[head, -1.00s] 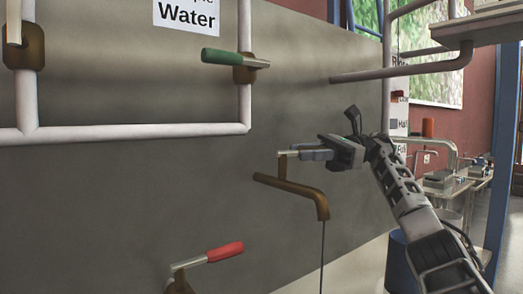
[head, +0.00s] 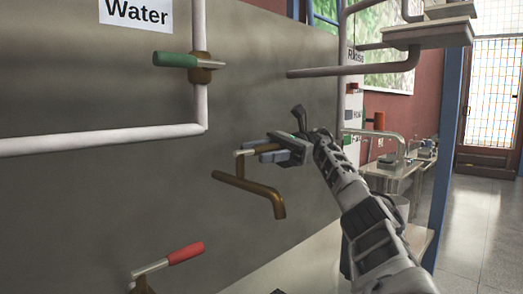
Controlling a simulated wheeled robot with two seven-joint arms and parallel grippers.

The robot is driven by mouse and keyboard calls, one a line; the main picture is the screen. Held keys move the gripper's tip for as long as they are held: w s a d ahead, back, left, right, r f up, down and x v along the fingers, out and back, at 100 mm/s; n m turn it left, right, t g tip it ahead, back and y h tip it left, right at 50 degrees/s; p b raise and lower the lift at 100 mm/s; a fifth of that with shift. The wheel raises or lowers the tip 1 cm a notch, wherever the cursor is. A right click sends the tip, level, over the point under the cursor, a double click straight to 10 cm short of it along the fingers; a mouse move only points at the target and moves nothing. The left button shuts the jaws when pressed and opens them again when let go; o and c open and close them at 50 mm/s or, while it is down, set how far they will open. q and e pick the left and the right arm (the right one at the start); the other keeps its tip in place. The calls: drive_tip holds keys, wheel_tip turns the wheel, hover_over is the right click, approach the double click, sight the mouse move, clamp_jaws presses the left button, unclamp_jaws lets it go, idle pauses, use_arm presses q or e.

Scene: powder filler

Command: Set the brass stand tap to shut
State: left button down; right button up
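The brass stand tap (head: 250,186) sticks out from the grey panel, its spout bending down at the right end. Its short lever stands on top at the left and points right. My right gripper (head: 264,151) is at that lever, its fingers pointing left and level with the lever's end. The lever's end overlaps the fingertips, and I cannot tell whether they are closed on it. No line hangs below the spout. My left gripper is not in view.
A green-handled valve (head: 178,60) sits on white pipes (head: 110,142) above left. A red-handled tap (head: 183,253) is below left. A grey pipe (head: 350,71) juts out above my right arm. A sink area (head: 390,165) stands farther back at right.

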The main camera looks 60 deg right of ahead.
sight(262, 146)
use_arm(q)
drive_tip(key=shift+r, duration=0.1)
use_arm(e)
drive_tip(key=shift+r, duration=0.2)
drive_tip(key=shift+r+p, duration=0.3)
wheel_tip(262, 146, up, 3)
drive_tip(key=shift+r+p, duration=0.1)
drive_tip(key=shift+p, duration=1.15)
drive_tip(key=shift+s+a+b, duration=0.35)
drive_tip(key=shift+a+b, duration=0.15)
drive_tip(key=shift+b, duration=0.75)
use_arm(q)
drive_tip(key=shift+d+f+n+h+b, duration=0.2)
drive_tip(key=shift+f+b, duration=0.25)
drive_tip(key=shift+b, duration=0.9)
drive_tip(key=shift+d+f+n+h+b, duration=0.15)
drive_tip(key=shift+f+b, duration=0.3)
drive_tip(key=shift+b, duration=0.85)
use_arm(e)
drive_tip(key=s+a+r, duration=0.7)
drive_tip(key=a+r, duration=0.2)
drive_tip(key=a, duration=0.1)
drive_tip(key=shift+a, duration=0.4)
